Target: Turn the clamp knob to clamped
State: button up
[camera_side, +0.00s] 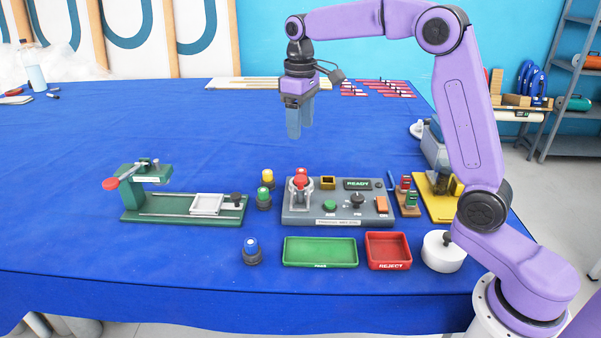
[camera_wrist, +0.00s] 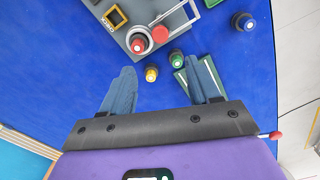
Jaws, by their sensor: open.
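The grey control panel (camera_side: 300,213) stands on the blue table, with a black rotary knob (camera_side: 357,199) on its front right, beside a green button (camera_side: 330,206). Small lettering by this knob is too small to read, so its setting is unclear. Part of the panel (camera_wrist: 125,30) shows at the top of the wrist view, where the knob cannot be made out. My gripper (camera_side: 300,130) hangs high above the table, behind the panel and apart from it. In the wrist view my gripper (camera_wrist: 160,68) has its fingers spread with nothing held.
A red mushroom button (camera_side: 300,181) and a READY display (camera_side: 357,184) are on the panel. Yellow-topped (camera_side: 268,178), green-topped (camera_side: 264,198) and blue-topped (camera_side: 251,250) pieces stand nearby. A green fixture (camera_side: 180,212) is left; green (camera_side: 320,252) and red (camera_side: 388,250) trays lie in front.

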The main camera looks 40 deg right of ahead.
aim_at(300, 177)
notch_tip(300, 177, down, 14)
jog(key=shift+r, duration=0.1)
dwell(0.4)
jog(key=c, duration=1)
